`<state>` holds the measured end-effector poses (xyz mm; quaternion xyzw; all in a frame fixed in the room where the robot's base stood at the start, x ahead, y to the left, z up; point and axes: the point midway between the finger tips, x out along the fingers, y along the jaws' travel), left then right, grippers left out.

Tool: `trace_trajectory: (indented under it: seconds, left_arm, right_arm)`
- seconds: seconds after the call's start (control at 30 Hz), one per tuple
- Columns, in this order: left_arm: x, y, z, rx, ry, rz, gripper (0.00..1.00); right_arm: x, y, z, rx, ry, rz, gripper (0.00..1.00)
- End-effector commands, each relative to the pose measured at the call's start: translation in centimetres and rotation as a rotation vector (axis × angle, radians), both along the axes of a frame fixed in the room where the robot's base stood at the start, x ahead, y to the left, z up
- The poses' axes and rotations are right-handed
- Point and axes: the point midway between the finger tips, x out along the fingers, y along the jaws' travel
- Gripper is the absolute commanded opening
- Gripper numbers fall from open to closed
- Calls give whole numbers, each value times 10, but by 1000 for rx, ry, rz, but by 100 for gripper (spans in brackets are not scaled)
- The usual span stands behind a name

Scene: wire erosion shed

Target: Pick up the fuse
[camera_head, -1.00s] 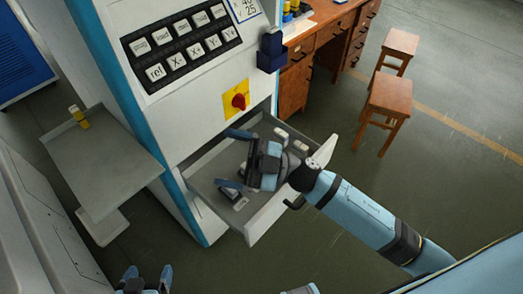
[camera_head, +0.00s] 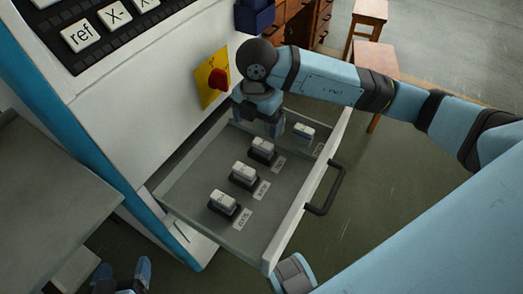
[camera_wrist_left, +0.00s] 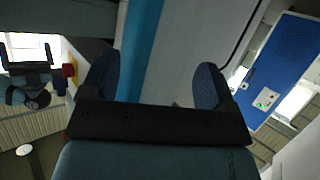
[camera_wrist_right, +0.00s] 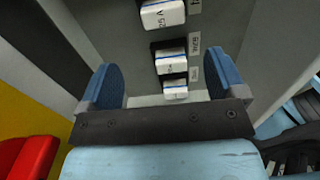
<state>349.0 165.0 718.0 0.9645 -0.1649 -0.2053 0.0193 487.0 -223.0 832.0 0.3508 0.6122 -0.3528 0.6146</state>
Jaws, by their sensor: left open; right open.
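Several white-topped fuses stand in the open grey drawer (camera_head: 190,190). Three in dark holders form a row: a near one (camera_head: 223,198), a middle one (camera_head: 244,171) and a farther one (camera_head: 262,146). Another white piece (camera_head: 304,131) sits by the far right end, its base unclear. My right gripper (camera_head: 259,120) points down over the drawer's far end, open and empty. Its wrist view shows white fuses, with the lowest one (camera_wrist_right: 175,89) between the fingers in the picture; contact is not visible. My left gripper (camera_head: 122,270) is open and empty, low at the left, away from the drawer.
The machine front carries a red knob (camera_head: 218,79) on a yellow plate close beside my right gripper. The drawer has a dark handle (camera_head: 328,190) on its front. A grey shelf (camera_head: 45,205) is at left. Wooden stools (camera_head: 375,60) stand behind my right arm.

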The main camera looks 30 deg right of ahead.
Motion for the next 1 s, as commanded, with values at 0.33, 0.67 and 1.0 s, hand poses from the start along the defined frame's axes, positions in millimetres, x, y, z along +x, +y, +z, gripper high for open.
trace_trajectory:
  seconds: [0.33, 0.67, 1.0]
  left_arm:
    - [8, -9, 17, -45, -84, -14, 81]
    - [13, -17, 28, -98, -165, -24, 81]
    - [19, -25, 57, -139, -248, -39, 81]
  right_arm:
    - [0, 0, -43, 2, 0, 1, 89]
    - [-4, -8, -82, 3, 2, 1, 89]
    - [-4, -7, -94, 4, 0, 3, 89]
